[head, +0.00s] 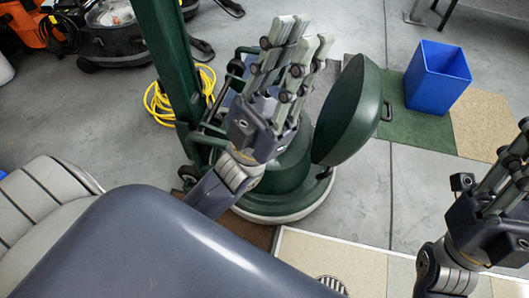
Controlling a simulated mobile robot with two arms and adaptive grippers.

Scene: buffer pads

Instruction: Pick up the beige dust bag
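I cannot make out a beige dust bag in the head view. The green floor machine (283,190) stands in the middle with its round lid (352,108) tilted up on the right side. My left gripper (305,36) is over the machine, left of the lid, its fingers pointing away from me, apart and with nothing visible between them. The fingers and palm hide part of the machine's top and whatever lies behind them. My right gripper (508,165) is at the right edge, partly cut off, and I see nothing held in it.
A blue bin (437,77) stands at the upper right by a green mat (409,128) and a tan mat (484,124). A yellow cable (160,108) is coiled left of the machine. A dark vacuum (112,40) stands at the upper left. Grey floor between the lid and my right gripper is clear.

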